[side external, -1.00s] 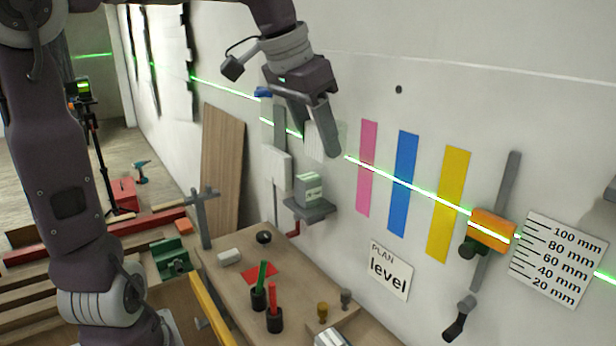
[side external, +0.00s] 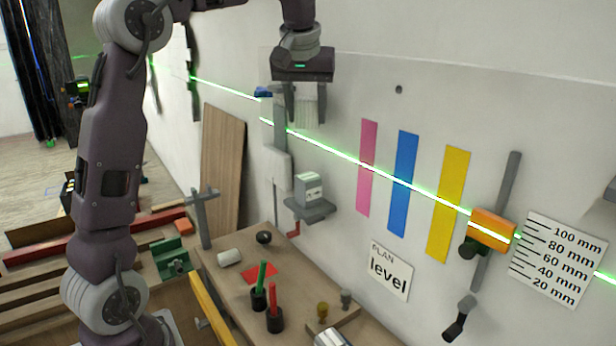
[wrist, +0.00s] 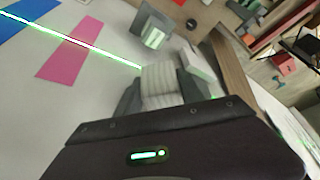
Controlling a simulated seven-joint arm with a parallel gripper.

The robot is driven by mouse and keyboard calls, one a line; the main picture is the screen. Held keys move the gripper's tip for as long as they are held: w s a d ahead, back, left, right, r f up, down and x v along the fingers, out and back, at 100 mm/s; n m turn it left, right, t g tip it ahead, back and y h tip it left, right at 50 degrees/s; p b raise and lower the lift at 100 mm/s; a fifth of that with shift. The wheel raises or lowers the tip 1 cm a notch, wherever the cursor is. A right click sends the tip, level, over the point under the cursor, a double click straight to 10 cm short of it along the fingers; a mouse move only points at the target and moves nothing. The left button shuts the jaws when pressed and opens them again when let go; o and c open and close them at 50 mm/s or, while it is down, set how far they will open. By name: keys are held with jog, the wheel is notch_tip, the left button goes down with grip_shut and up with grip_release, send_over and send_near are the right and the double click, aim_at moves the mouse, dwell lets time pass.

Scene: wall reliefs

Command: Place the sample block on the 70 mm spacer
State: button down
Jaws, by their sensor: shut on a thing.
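My gripper (side external: 306,118) is shut on a pale ribbed block, the sample block (side external: 311,108), holding it in the air in front of the wall. It also shows between the fingers in the wrist view (wrist: 159,85). Below it, on a small grey wall shelf (side external: 318,212), stands a grey-and-white block with a green-tinted label, which looks like the spacer (side external: 308,187); its marking is too small to read. The spacer also shows beyond the fingers in the wrist view (wrist: 154,38). The sample block is clear of the spacer.
A green laser line crosses the wall. Left of the shelf is a grey vertical rail with a pale plate (side external: 278,167). Pink (side external: 368,168), blue and yellow strips are to the right. A bench (side external: 225,285) below holds pen cups, a dark ring and small parts.

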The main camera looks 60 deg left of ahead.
send_near(308, 176)
jog(key=x, duration=0.5)
jog(key=shift+w+a+f, duration=0.1)
jog(key=shift+a+f, duration=0.05)
jog(key=shift+f, duration=0.05)
jog(key=c, duration=0.7)
grip_release()
jog(key=shift+f, duration=0.15)
